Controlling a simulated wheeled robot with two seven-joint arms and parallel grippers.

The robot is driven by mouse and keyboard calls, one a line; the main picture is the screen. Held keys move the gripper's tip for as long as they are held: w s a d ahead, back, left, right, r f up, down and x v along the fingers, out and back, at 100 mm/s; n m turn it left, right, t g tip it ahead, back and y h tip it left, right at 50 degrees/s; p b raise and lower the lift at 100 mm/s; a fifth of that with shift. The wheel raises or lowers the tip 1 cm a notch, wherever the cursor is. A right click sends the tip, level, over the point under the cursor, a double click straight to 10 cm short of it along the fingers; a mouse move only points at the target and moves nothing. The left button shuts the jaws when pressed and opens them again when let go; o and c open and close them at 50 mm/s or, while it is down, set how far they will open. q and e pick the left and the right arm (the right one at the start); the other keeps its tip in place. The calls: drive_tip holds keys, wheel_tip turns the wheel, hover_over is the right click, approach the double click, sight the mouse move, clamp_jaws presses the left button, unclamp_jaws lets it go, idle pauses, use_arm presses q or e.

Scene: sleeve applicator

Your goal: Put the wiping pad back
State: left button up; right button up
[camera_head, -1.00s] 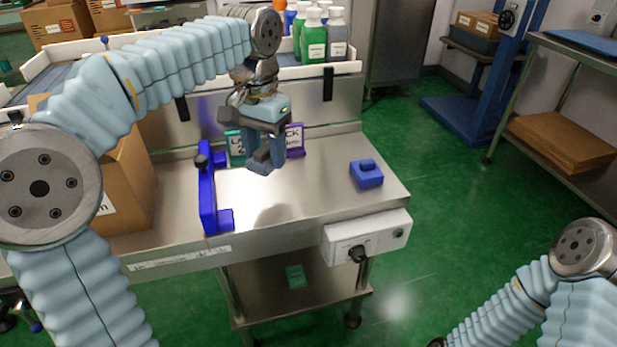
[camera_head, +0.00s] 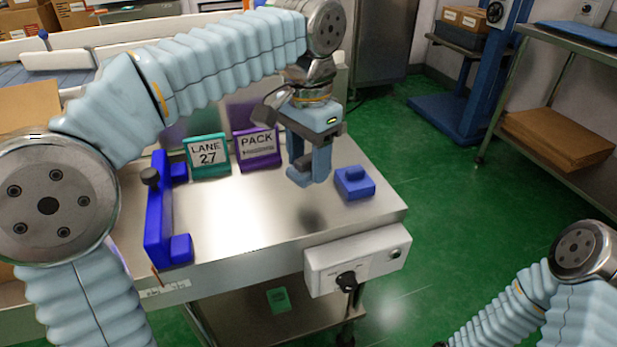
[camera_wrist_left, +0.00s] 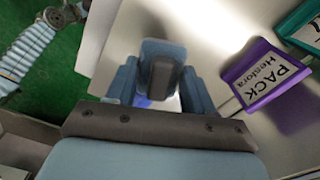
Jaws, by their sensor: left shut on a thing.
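The held piece is mostly hidden by the fingers in the head view. A patch of bright blue shows below it in the wrist view. My right forearm is at the lower right, with its gripper out of frame.
A teal LANE 27 sign (camera_head: 207,156) and a purple PACK sign (camera_head: 257,148) stand at the table's back. A blue upright bracket (camera_head: 158,215) stands at the left. A control box (camera_head: 357,260) is on the front edge. The middle tabletop is clear.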

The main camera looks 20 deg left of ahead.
sight(308, 193)
use_arm(q)
drive_tip(key=shift+w+a+f, duration=0.1)
drive_tip(key=shift+w+f, duration=0.4)
drive_tip(key=shift+f, duration=0.15)
drive_tip(key=shift+w+a+f+b, duration=0.1)
drive_tip(key=shift+w+f+b, duration=0.1)
drive_tip(key=shift+f, duration=0.55)
drive_tip(key=shift+w+f+b, duration=0.15)
drive_tip(key=shift+f+b, duration=0.05)
drive_tip(key=shift+f, duration=0.5)
drive_tip(key=shift+w+a+f+b, duration=0.1)
drive_tip(key=shift+w+f+b, duration=0.1)
drive_tip(key=shift+f, duration=0.55)
drive_tip(key=shift+f, duration=0.15)
drive_tip(key=o, duration=0.9)
drive_tip(key=shift+o, duration=0.2)
wheel_tip(308, 193, up, 12)
drive_tip(key=p, duration=0.3)
drive_tip(key=shift+p, duration=0.35)
